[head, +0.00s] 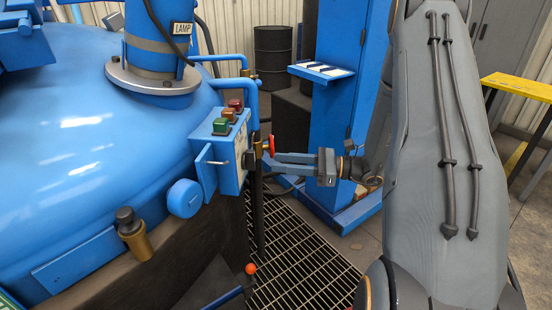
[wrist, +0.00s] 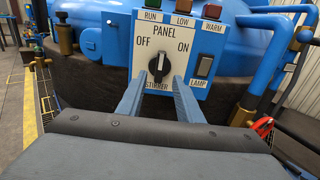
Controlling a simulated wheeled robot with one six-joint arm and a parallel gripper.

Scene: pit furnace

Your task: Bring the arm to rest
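My gripper (head: 267,162) is held out in front of the blue control box (head: 220,150) on the furnace. In the wrist view, its two blue fingers (wrist: 159,78) are apart, with nothing held between them. The black STIRRER knob (wrist: 158,66) on the white panel shows between the fingertips; its white mark stands near vertical, between OFF and ON. The fingertips look short of the panel face; I cannot tell the exact gap. My arm reaches in from the right of the head view.
A LAMP switch (wrist: 205,66) sits right of the knob. A red valve handle (wrist: 263,126) and blue pipes are close to the right. A blue column (head: 345,100) stands behind my gripper. Floor grating (head: 300,260) lies below. A yellow-topped table (head: 520,86) stands far right.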

